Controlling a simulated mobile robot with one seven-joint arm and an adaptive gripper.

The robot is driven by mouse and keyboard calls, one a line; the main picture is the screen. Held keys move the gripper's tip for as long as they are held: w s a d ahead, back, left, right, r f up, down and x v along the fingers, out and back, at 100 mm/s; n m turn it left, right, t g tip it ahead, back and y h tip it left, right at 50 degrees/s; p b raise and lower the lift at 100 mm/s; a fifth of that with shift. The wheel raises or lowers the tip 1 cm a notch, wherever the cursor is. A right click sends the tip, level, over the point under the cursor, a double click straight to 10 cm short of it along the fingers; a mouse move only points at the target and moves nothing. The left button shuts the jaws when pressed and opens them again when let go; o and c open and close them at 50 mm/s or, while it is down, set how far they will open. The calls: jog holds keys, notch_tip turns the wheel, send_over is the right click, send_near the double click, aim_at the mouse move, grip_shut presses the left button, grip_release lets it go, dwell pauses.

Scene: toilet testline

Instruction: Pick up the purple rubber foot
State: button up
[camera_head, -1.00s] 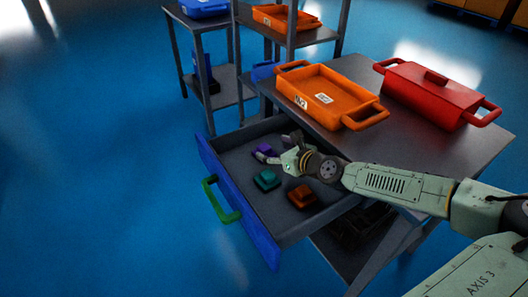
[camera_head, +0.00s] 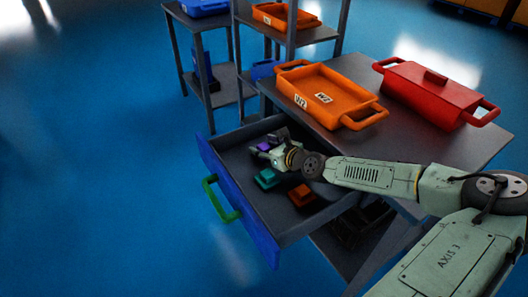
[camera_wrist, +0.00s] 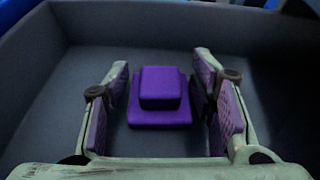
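The purple rubber foot (camera_wrist: 160,98) is a small stepped block on the floor of the open drawer (camera_head: 237,163). In the wrist view it stands upright between the two spread fingers of my gripper (camera_wrist: 162,105), with a gap to the left finger and a narrower one to the right finger. In the head view my gripper (camera_head: 267,150) is low inside the drawer at the purple foot (camera_head: 263,147), which is partly hidden by it.
A teal foot (camera_head: 267,178) and an orange-brown foot (camera_head: 301,195) lie nearer in the same drawer. The drawer walls stand close around my gripper. An orange tray (camera_head: 332,92) and a red lidded box (camera_head: 430,92) stand on the table above.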

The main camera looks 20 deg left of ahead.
jog(key=c, duration=0.9)
jog(key=shift+s+a+r, duration=0.1)
